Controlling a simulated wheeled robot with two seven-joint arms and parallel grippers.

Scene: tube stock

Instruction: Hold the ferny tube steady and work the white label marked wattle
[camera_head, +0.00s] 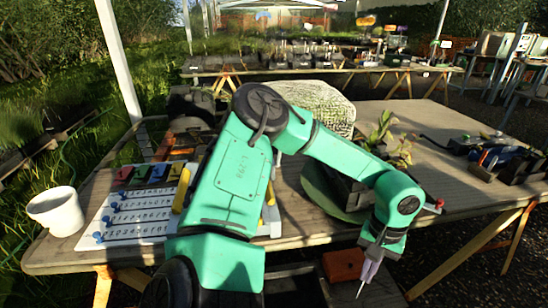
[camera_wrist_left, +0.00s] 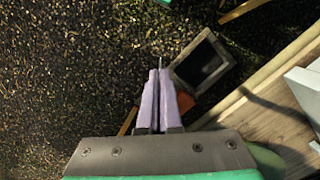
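My left gripper (camera_head: 371,268) points down past the table's front edge at the lower right of the head view. In the left wrist view its two lavender fingers (camera_wrist_left: 158,103) are close together. A thin pale strip (camera_head: 360,289) sticks out from the fingertips and also shows in the left wrist view (camera_wrist_left: 160,62). It may be the label edge-on; no writing can be read. A leafy plant (camera_head: 388,140) stands on the table behind my left arm, its base largely hidden. I cannot tell whether it is the ferny tube. My right gripper is not in view.
A white pot (camera_head: 56,211) and a board with blue knobs (camera_head: 140,213) are at the table's left. Dark containers (camera_head: 508,163) stand at the right. An orange object (camera_head: 343,264) lies low near the gripper. A square dark-centred object (camera_wrist_left: 203,63) shows beyond the fingertips.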

